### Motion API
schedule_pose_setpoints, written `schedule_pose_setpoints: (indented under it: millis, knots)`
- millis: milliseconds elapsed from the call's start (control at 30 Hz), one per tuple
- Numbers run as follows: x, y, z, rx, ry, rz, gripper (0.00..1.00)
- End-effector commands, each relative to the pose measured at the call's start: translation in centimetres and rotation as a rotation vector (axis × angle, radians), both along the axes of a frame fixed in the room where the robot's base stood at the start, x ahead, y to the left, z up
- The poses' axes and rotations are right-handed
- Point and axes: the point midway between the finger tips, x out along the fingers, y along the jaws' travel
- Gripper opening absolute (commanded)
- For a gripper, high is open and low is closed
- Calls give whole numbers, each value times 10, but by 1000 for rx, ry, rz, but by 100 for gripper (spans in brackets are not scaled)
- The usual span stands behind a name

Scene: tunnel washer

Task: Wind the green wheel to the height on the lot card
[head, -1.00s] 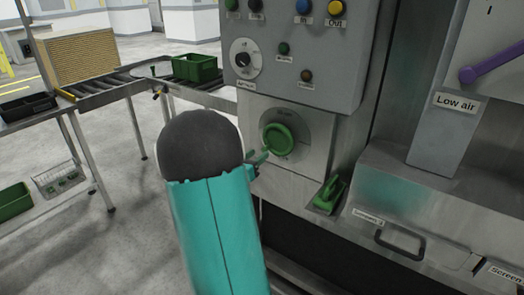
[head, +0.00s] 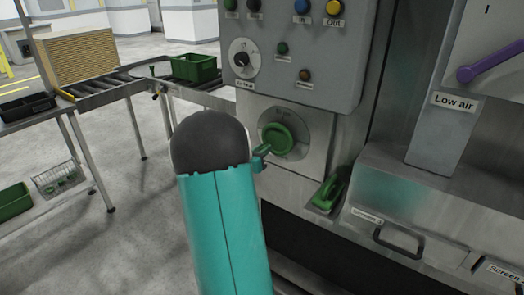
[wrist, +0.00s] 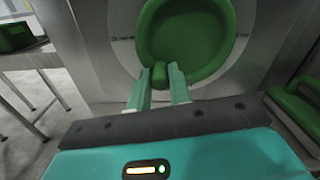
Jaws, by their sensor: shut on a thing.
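The green wheel (head: 279,139) is a dished round handwheel on a pale round dial plate (head: 305,120) on the machine's front. Its small green crank knob (wrist: 159,73) sticks out at the rim, on the lower left of the wheel in the head view. My gripper (head: 261,153) is at that knob, its two teal fingers on either side of it; it also shows in the wrist view (wrist: 160,85), shut on the knob. The dial markings are too small to read. I cannot make out a readable lot card.
Above the wheel, a grey control panel (head: 340,65) carries coloured buttons and a black selector knob (head: 241,59). A green handle (head: 330,190) sits at lower right of the wheel, and a purple lever (head: 490,62) at far right. A roller conveyor with a green crate (head: 194,68) stands left.

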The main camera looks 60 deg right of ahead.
Motion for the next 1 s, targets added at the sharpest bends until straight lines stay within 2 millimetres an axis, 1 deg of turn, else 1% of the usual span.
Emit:
schedule_pose_setpoints:
  millis: [467,667,1000]
  knots:
    - [3,0,4,-18,-99,1,0]
    - [8,-1,10,-39,-228,4,0]
    - [13,-1,23,-86,-511,6,0]
